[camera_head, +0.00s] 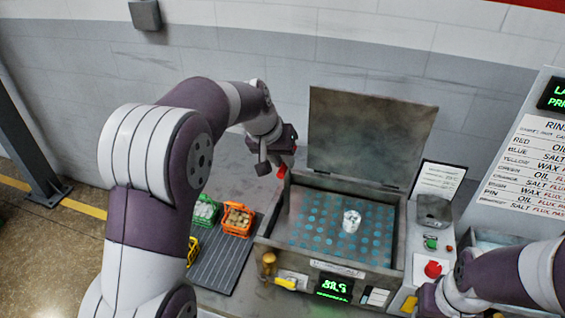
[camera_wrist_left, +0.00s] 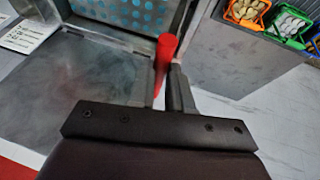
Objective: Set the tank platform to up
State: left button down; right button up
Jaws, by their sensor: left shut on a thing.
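The tank (camera_head: 395,270) is a grey metal box with its lid (camera_head: 365,137) raised at the back. Inside it lies the tank platform (camera_head: 315,218), a blue-dotted perforated plate, also partly seen in the left wrist view (camera_wrist_left: 135,12). A red-ended lever (camera_head: 281,172) stands at the tank's back left corner; its red grip shows in the left wrist view (camera_wrist_left: 166,52). My left gripper (camera_head: 274,160) is shut on this red grip, between its two fingers (camera_wrist_left: 168,90). My right gripper (camera_head: 428,299) is low at the right, its fingers unclear.
A small white object (camera_head: 351,221) stands on the platform. Left of the tank, green (camera_head: 205,211) and orange (camera_head: 237,220) baskets stand by a ribbed grey mat (camera_head: 222,262). A red button (camera_head: 433,269) and a green one (camera_head: 431,243) are at the right. A display (camera_head: 334,287) is on the front.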

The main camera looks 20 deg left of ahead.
pick_arm(q)
jog(key=shift+w+r, duration=0.2)
jog(key=shift+r, duration=0.15)
jog(key=c, duration=1.3)
grip_release()
jog(key=shift+r, duration=0.1)
jog(key=shift+o, duration=1.2)
jog(key=shift+s, duration=0.15)
